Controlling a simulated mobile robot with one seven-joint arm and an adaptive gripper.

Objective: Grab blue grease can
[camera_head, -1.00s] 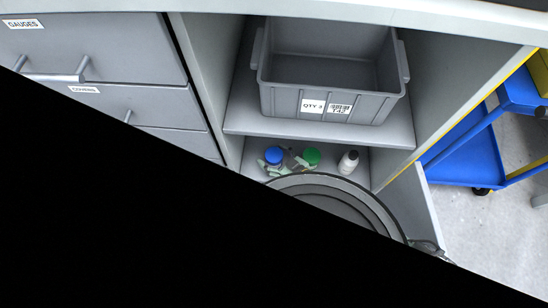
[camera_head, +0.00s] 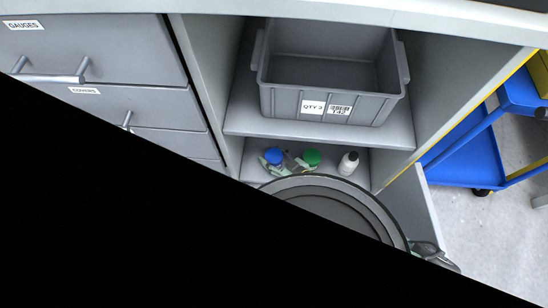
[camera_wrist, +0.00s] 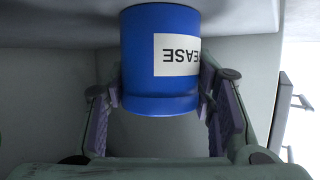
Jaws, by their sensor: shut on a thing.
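The blue grease can (camera_wrist: 138,60) fills the upper middle of the wrist view, with an upside-down white label ending in "EASE". My gripper (camera_wrist: 160,100) has one finger on each side of the can and is shut on it. In the head view the blue can (camera_head: 273,155) is small, on the lower shelf of the open cabinet, with greenish parts of my gripper close around it. Whether the can touches the shelf cannot be told.
A green-topped can (camera_head: 311,156) stands just right of the blue can, with a white bottle (camera_head: 349,161) further right. A grey bin (camera_head: 330,104) sits on the shelf (camera_head: 240,118) above. Drawers (camera_head: 90,55) stand left; a blue cart (camera_head: 465,150) is at right.

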